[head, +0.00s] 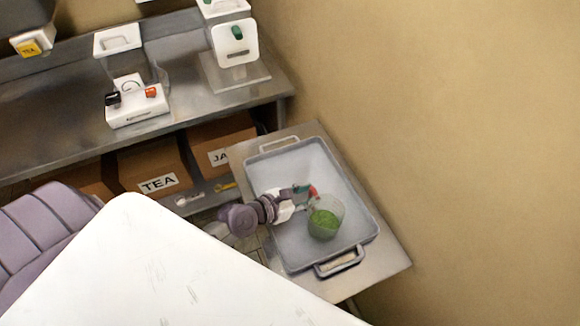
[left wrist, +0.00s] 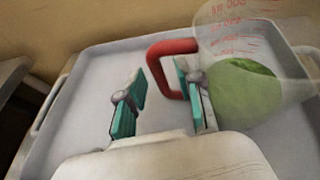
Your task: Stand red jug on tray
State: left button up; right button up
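The red jug is a clear measuring jug (head: 327,218) with a red handle and green contents. It appears to stand upright on the floor of the grey tray (head: 348,182), towards its right side. My left gripper (head: 307,197) is over the tray, at the handle side of the jug. In the left wrist view its teal fingers (left wrist: 160,80) are apart. One finger is by the inside of the handle loop, the other is outside it with a gap. My right gripper is not in view.
The tray sits on a small metal table (head: 390,262) against the beige wall. A metal counter (head: 60,118) with white dispensers stands at the upper left. Boxes labelled TEA (head: 150,168) and JA (head: 222,140) are below it. Tray floor at the back is clear.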

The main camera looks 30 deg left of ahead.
pick_arm(q)
jog(key=b+v, duration=0.1)
jog(key=v, duration=1)
jog(key=shift+f, duration=0.1)
